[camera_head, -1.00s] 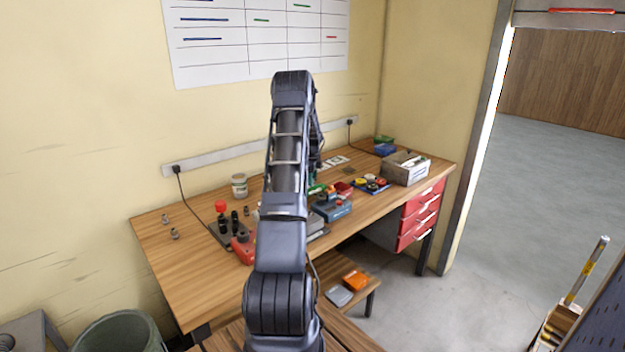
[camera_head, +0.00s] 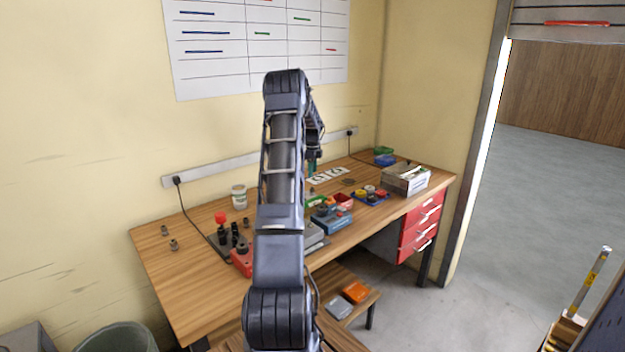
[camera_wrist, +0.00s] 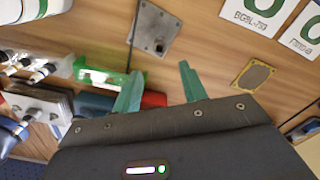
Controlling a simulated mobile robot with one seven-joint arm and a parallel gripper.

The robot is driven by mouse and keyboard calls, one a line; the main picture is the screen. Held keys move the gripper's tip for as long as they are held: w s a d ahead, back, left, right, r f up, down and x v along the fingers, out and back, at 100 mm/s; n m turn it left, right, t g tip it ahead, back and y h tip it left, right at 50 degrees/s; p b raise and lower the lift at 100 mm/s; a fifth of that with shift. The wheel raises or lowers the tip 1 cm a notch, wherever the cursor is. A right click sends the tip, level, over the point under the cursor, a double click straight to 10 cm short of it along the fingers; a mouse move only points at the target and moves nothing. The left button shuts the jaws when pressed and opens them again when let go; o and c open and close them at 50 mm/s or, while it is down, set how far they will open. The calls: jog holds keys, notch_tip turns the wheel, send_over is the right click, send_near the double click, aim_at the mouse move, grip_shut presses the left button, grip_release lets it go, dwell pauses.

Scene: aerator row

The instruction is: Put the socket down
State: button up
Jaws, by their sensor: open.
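My gripper (camera_wrist: 160,72) has two green fingers spread apart over the wooden bench, with nothing between them. In the head view its green end (camera_head: 312,165) shows small behind my arm. A grey metal plate (camera_wrist: 150,18) lies on the bench just beyond the fingertips, with a small dark square spot near its lower edge. I cannot tell if that is a socket. Two small metal pieces, a far one (camera_head: 165,230) and a near one (camera_head: 173,245), stand at the bench's left end; they may be sockets, but are too small to tell.
White cards (camera_wrist: 258,12) with green rings and a yellow-edged plate (camera_wrist: 253,76) lie at the right in the wrist view. A green tray (camera_wrist: 103,74) and a red bin (camera_wrist: 153,100) sit close to the left finger. A grey box (camera_head: 405,180) stands at the bench's right end.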

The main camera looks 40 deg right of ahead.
jog(key=a+r+n+t, duration=0.1)
jog(key=a+r+n, duration=0.5)
jog(key=a+r, duration=0.9)
jog(key=s+a+r+n+t, duration=0.1)
jog(key=s+a+r+n, duration=0.25)
jog(key=a, duration=0.65)
jog(key=s+a+r+n, duration=0.3)
jog(key=a+r+n, duration=0.1)
jog(key=a, duration=0.6)
jog(key=s+a+r+n+t, duration=0.1)
jog(key=s+a+r+n, duration=0.1)
jog(key=s+a+n, duration=1.05)
jog(key=s+a+f+n, duration=0.2)
jog(key=s+a, duration=0.4)
jog(key=s, duration=0.1)
jog(key=s+a+f+n+t, duration=0.1)
jog(key=s+a+f+n, duration=0.1)
jog(key=s+a, duration=0.4)
jog(key=shift+s+a+f+t, duration=0.25)
jog(key=shift+s+f+t, duration=0.05)
jog(key=shift+s, duration=0.7)
jog(key=shift+o, duration=0.6)
